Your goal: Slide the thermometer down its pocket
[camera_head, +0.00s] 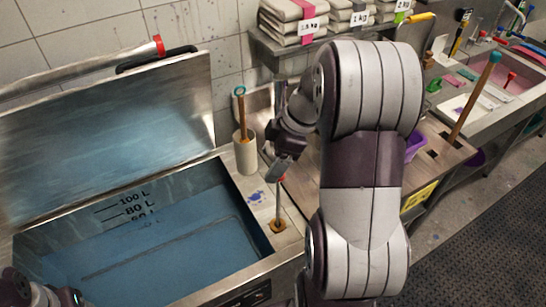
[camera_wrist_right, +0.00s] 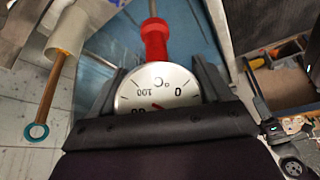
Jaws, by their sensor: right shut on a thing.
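The thermometer has a round white dial (camera_wrist_right: 160,88), a red collar (camera_wrist_right: 155,40) and a thin metal stem. My right gripper (camera_wrist_right: 158,78) is shut on it, with a dark finger on each side of the dial. In the head view my right gripper (camera_head: 282,165) is above the vat's right rim, and the thermometer's stem (camera_head: 278,203) points down from it. The stem's lower end meets the brass-coloured pocket ring (camera_head: 279,227); how deep it sits inside I cannot tell. My left gripper (camera_head: 42,293) shows only partly at the bottom left; its fingers are unclear.
The vat (camera_head: 262,262) holds blue liquid, with its lid (camera_head: 105,130) raised behind. A pale cylindrical holder (camera_head: 245,154) with a teal-ringed wooden rod stands just left of my right gripper. A shelf (camera_head: 262,45) carries folded cloth stacks. A sink counter lies at the right.

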